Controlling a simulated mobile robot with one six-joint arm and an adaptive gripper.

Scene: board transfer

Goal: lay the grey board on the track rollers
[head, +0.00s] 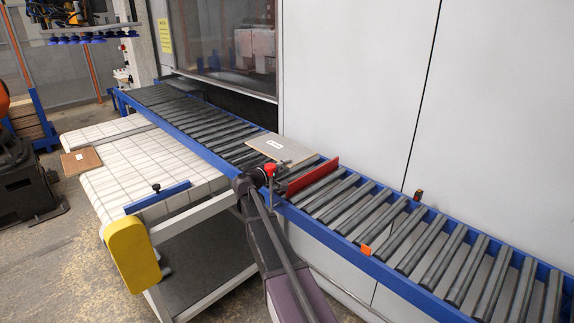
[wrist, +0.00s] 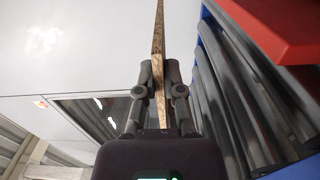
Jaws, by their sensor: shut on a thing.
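The grey board (head: 282,147), with a small white label, is over the blue-framed roller track (head: 343,203) in the head view. It lies roughly flat, beside a red stop plate (head: 313,176). My gripper (head: 277,172) is shut on the board's near edge. In the wrist view the board (wrist: 158,45) shows edge-on as a thin brown strip between the fingertips (wrist: 158,92). There the rollers (wrist: 245,100) lie to the right, with a gap between them and the board. Whether its far edge touches the rollers cannot be told.
The red plate also shows in the wrist view (wrist: 270,25), close on the right. A grey cabinet wall (head: 350,75) stands behind the track. Rollers right of the plate are bare.

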